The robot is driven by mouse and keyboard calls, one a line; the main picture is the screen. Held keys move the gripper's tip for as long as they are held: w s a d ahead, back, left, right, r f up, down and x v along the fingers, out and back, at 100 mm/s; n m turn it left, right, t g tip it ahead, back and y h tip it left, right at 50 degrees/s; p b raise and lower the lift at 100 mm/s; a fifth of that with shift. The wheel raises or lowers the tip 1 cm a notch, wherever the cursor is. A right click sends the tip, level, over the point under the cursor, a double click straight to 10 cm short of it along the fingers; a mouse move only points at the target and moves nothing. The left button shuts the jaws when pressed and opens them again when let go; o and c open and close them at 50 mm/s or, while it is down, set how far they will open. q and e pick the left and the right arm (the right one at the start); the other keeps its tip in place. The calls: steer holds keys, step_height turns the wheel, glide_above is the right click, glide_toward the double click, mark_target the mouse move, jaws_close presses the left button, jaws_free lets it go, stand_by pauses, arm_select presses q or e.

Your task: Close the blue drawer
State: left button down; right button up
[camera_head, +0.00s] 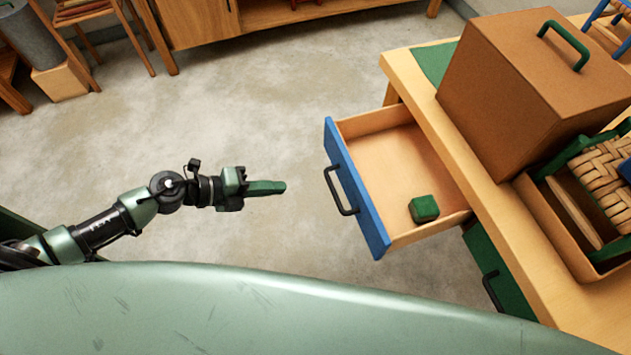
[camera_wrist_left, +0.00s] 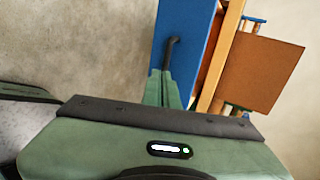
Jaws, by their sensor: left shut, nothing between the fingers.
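The blue drawer (camera_head: 356,188) is pulled well out of the wooden table (camera_head: 447,140) in the head view. It has a black handle (camera_head: 339,190) on its blue front, and a green cube (camera_head: 424,209) lies inside it. My left gripper (camera_head: 284,187) is shut and empty, left of the drawer front and pointing at it, with a gap between them. In the left wrist view the blue front (camera_wrist_left: 188,32) and black handle (camera_wrist_left: 171,54) show beyond the green fingers (camera_wrist_left: 163,88). My right gripper is not in view.
A brown box (camera_head: 535,85) with a green handle stands on the table, beside a wooden tray (camera_head: 560,225) with woven items. A green drawer (camera_head: 495,270) sits below the tabletop. Bare concrete floor (camera_head: 250,110) surrounds my left arm. A wooden cabinet (camera_head: 205,20) stands at the back.

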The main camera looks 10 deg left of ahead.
arm_select(q)
steer(key=r+p+x, duration=0.1)
steer(key=x, duration=1)
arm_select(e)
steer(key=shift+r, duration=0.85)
arm_select(q)
steer(key=shift+w+d, duration=0.15)
steer(key=shift+d, duration=0.1)
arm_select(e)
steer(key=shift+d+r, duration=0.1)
